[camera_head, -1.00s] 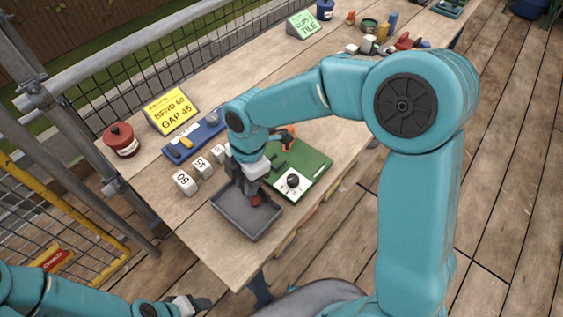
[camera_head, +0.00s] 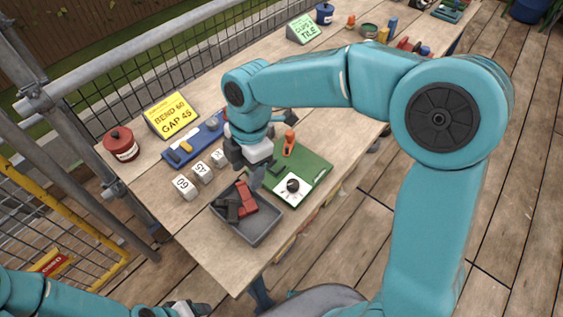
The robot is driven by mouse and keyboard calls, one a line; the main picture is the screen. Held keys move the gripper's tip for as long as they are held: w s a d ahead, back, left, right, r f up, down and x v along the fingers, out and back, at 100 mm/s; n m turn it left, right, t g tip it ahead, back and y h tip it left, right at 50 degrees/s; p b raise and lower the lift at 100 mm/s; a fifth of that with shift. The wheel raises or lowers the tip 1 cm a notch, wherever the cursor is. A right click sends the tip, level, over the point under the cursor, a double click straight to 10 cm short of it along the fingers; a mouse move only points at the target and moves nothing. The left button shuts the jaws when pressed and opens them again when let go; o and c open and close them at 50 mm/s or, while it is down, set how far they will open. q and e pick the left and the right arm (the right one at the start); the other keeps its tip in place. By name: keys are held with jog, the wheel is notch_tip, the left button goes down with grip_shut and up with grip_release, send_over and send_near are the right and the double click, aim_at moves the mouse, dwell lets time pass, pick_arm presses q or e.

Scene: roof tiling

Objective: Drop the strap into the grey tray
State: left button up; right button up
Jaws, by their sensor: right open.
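The grey tray (camera_head: 262,228) sits at the near end of the wooden bench. A red piece (camera_head: 246,197), which I take to be the strap, lies in its left-back part, with a dark piece (camera_head: 228,207) beside it. I cannot tell whether the dark piece belongs to the strap. My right gripper (camera_head: 250,172) is open just above the tray's back edge, partly hiding the tray, and appears clear of the red piece. My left gripper (camera_head: 190,308) is at the bottom edge, away from the bench, and its jaws are too cut off to read.
A green board (camera_head: 312,178) with a black knob and an orange-handled tool adjoins the tray. White number blocks (camera_head: 184,187), a blue holder (camera_head: 182,152), a yellow sign (camera_head: 172,115) and a red pot (camera_head: 121,143) stand left and behind. Bare bench lies in front of the tray.

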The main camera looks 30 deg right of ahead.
notch_tip(320, 180, up, 10)
jog(key=d, duration=0.1)
jog(key=shift+d, duration=0.25)
jog(key=shift+w+f, duration=0.1)
